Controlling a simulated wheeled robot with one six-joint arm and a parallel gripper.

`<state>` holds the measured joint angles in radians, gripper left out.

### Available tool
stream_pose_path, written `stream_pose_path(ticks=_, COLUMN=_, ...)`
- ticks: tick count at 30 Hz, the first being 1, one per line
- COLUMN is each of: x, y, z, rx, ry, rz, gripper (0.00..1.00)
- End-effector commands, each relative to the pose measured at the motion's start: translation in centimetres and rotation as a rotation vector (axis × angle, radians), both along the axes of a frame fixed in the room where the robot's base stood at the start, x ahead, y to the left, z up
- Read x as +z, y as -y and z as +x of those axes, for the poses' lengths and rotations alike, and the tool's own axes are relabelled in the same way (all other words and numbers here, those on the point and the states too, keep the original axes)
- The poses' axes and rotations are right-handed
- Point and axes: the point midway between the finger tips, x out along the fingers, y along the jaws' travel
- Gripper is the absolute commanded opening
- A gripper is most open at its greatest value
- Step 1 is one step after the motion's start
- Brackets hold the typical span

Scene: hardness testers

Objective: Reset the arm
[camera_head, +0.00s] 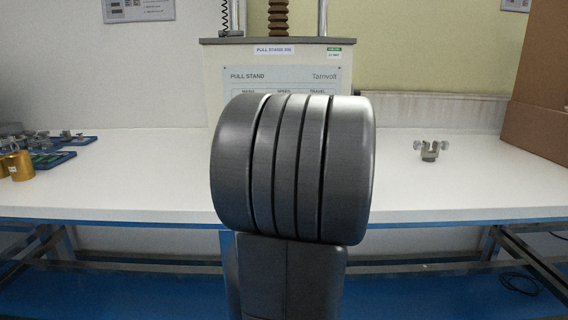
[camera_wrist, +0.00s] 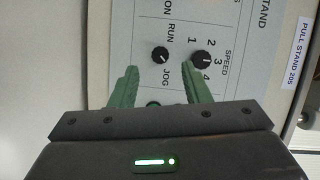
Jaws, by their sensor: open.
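My gripper (camera_wrist: 157,88) shows in the wrist view with its two green fingers spread apart and nothing between them. It is in front of the control panel of the pull stand (camera_wrist: 125,35), which appears turned sideways there. A black RUN/JOG knob (camera_wrist: 160,55) and a black speed knob (camera_wrist: 201,60) are on the panel just beyond the fingertips. A round greenish button (camera_wrist: 153,103) is partly visible between the fingers. In the head view, my own arm covers the middle of the pull stand (camera_head: 225,58), and my gripper is hidden behind it.
A white bench (camera_head: 460,190) spans the head view. Brass weights (camera_head: 18,165) and blue trays (camera_head: 60,157) are at the left. A small metal clamp (camera_head: 430,150) stands on the right, before a brown box (camera_head: 540,90). The bench around the clamp is clear.

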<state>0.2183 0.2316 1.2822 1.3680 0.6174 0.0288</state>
Motion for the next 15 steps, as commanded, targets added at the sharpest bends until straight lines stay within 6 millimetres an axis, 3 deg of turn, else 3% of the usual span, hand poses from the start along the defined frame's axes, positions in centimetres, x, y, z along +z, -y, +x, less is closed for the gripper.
stream_pose_path(ticks=6, x=-0.4, y=-1.8, z=4.1, rx=0.003, ry=0.001, rz=-0.003, gripper=0.43)
stream_pose_path(ticks=15, x=0.6, y=-1.7, z=3.7, rx=0.001, ry=0.0, rz=-0.259, gripper=0.43)
